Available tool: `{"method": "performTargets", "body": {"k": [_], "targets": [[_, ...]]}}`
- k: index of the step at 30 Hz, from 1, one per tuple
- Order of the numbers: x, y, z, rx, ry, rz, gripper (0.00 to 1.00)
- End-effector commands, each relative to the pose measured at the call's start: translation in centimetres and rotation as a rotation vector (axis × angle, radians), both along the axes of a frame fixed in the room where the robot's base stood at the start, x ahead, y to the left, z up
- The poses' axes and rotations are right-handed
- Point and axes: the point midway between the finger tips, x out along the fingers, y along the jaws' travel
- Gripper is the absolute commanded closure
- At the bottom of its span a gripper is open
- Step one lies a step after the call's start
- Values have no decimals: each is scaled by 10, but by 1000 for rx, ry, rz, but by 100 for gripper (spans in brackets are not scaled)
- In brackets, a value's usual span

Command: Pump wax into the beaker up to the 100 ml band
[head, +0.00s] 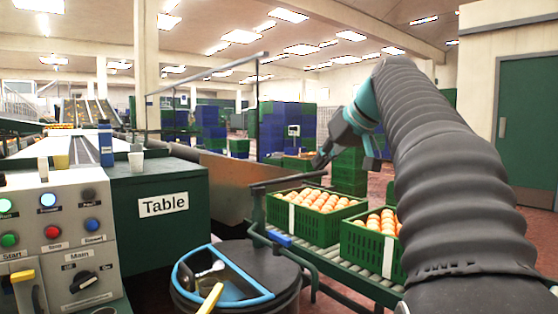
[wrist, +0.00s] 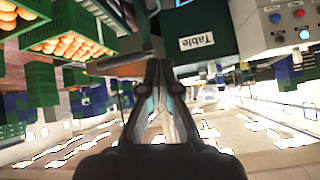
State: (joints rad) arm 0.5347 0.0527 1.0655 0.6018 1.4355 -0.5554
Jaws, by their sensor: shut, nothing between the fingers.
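I cannot make out which thing is the wax pump. My gripper (head: 319,163) is raised in the air above and behind the orange crates, well to the right of the table and apart from everything on it. In the wrist view its fingers (wrist: 161,66) are together with nothing between them.
A dark drum (head: 268,256) with a blue-rimmed opening and a yellow handle (head: 210,298) stands in front. A control panel (head: 62,215) is at left. Green crates of oranges (head: 290,214) sit on a roller conveyor (head: 322,257). A rail stands behind the drum.

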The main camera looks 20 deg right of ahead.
Motion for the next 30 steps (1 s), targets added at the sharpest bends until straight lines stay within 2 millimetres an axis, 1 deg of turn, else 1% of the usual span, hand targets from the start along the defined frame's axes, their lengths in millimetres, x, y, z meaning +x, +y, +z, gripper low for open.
{"method": "performTargets", "body": {"k": [1,3,6,9,12,18,26,30], "targets": [[8,-17,14,-8,-26,12,100],[14,-35,31,-23,-63,42,100],[18,-57,48,-48,-109,79,100],[19,-72,60,-71,-144,112,100],[18,-82,66,-89,-168,134,100],[17,-87,70,-101,-183,149,100],[18,-86,70,-100,-182,149,100],[23,-83,66,-99,-181,150,100]]}}
